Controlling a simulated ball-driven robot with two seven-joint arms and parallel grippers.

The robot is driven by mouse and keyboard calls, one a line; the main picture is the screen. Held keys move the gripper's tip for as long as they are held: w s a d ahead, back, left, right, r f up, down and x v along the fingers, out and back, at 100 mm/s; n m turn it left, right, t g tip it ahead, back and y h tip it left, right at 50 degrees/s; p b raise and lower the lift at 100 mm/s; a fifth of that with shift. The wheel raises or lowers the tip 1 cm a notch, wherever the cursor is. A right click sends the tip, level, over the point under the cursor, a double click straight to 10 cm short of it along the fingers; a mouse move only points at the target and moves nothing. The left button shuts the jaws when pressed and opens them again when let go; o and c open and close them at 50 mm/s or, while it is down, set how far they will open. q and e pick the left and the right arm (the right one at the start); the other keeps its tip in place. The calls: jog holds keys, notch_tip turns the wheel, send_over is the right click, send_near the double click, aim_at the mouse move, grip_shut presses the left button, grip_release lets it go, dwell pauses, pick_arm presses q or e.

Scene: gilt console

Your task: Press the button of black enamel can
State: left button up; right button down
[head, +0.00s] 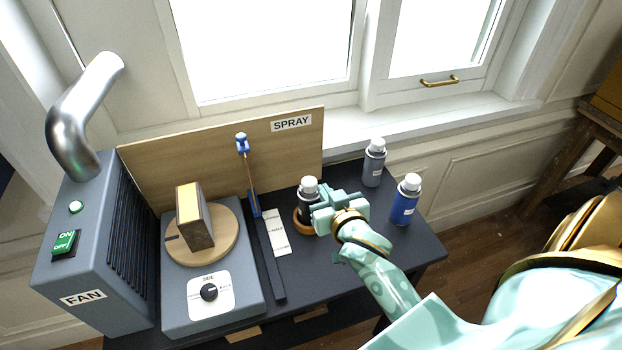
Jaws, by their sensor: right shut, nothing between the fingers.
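A black can with a white cap (309,185) stands upright in a round wooden holder (298,222) near the middle of the table. I take it to be the black enamel can; its label is hidden. My right gripper (322,211) is shut and empty. It is just to the right of the can, in front of part of its body and below its cap. I cannot tell if the fingers touch the can. My left gripper is not in view.
A grey can (374,167) and a blue can (405,202) stand to the right. A turntable (226,232) carrying a block and a grey fan box (85,255) are at left. A SPRAY board (290,135) stands behind. A white card (276,230) lies beside the rail.

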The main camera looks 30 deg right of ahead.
jog(key=shift+w+d+r, duration=0.1)
jog(key=shift+d+r, duration=0.05)
jog(key=shift+d, duration=0.05)
jog(key=shift+w, duration=0.1)
send_over(309, 183)
jog(key=s, duration=0.2)
notch_tip(309, 183, down, 2)
jog(key=f+b, duration=0.1)
jog(key=f, duration=0.2)
jog(key=shift+w+f+b, duration=0.2)
jog(key=shift+f+b, duration=0.1)
jog(key=shift+b, duration=0.1)
jog(key=shift+f, duration=0.45)
